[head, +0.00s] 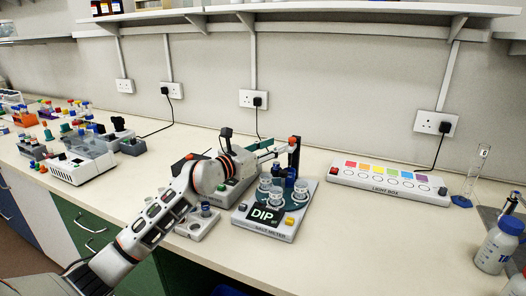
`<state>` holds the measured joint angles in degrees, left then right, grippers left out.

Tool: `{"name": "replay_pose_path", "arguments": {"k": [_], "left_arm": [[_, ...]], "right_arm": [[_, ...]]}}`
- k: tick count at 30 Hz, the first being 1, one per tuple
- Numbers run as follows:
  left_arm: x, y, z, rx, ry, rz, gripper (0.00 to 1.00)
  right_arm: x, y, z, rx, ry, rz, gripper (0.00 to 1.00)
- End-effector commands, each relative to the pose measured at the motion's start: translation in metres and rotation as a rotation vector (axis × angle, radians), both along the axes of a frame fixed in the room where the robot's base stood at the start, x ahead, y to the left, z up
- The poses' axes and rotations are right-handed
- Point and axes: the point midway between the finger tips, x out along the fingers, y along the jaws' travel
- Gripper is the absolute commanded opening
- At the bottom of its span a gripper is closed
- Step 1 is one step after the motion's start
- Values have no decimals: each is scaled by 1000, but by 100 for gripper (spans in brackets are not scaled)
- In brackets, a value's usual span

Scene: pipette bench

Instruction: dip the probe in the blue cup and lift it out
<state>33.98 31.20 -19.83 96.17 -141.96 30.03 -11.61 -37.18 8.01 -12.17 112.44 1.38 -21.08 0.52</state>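The salt meter (246,223) is a pale box on the bench with a dark screen (264,215) reading "DIP". Several small clear cups (300,191) stand on its round dark plate; I cannot tell which one is the blue cup. A dark upright post (294,158) with a red top rises behind the cups. Small dark blue parts show beside its foot, and I cannot make out the probe for certain. My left gripper (275,150) is above and behind the cups, pointing right at the post's upper part. Its fingers are too small to judge their opening. My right gripper is out of view.
A light box (388,185) with colored squares lies to the right. A measuring cylinder (476,172) and a blue-capped bottle (498,246) stand at the far right. A small grey tray (197,226) sits left of the meter. The bench front right of the meter is clear.

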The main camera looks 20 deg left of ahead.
Motion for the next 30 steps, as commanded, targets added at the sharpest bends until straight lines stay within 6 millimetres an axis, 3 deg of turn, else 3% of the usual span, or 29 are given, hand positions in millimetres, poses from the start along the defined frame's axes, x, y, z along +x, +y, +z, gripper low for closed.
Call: {"name": "replay_pose_path", "arguments": {"k": [3, 10, 30], "left_arm": [[-21, 10, -1, 2, 0, 0, 34], [-42, 19, 0, 0, -1, 0, 34], [-45, 20, 1, 0, -1, 0, 34]], "right_arm": [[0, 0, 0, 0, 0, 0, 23], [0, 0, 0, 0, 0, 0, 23], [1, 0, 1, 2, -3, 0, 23]]}}
